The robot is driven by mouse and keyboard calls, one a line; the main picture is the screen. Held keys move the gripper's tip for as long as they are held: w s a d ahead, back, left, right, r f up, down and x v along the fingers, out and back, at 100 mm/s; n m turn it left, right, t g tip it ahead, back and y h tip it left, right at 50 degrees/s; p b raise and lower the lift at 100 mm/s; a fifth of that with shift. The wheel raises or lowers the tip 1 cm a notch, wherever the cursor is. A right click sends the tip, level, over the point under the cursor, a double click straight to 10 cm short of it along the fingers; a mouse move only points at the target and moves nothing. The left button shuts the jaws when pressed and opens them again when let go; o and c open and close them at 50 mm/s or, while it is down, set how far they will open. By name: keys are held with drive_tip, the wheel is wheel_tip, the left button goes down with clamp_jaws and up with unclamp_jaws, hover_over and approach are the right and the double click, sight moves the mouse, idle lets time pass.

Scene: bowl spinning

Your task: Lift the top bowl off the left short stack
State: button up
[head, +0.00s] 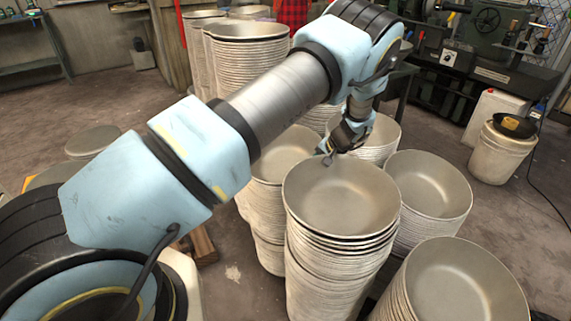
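Several stacks of grey metal bowls stand on the floor in the head view. A stack at the left of the group (284,153) is partly hidden behind my arm and the front centre stack; I take it for the left short stack, but its height is hard to judge. The front centre stack (342,205) is tall, and its top bowls are slightly spread. My gripper (328,153) points down near the far rim of the front centre stack, close to the left stack's right side. Its fingers are small and dark, and I cannot tell whether they touch a rim.
More stacks stand at the right (428,185), front right (462,290) and behind my gripper (376,140). Tall stacks (248,62) stand at the back. A white bucket (502,155) with a black pan is at the far right. Floor is free at left and right.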

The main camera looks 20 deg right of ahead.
clamp_jaws()
idle(1.4)
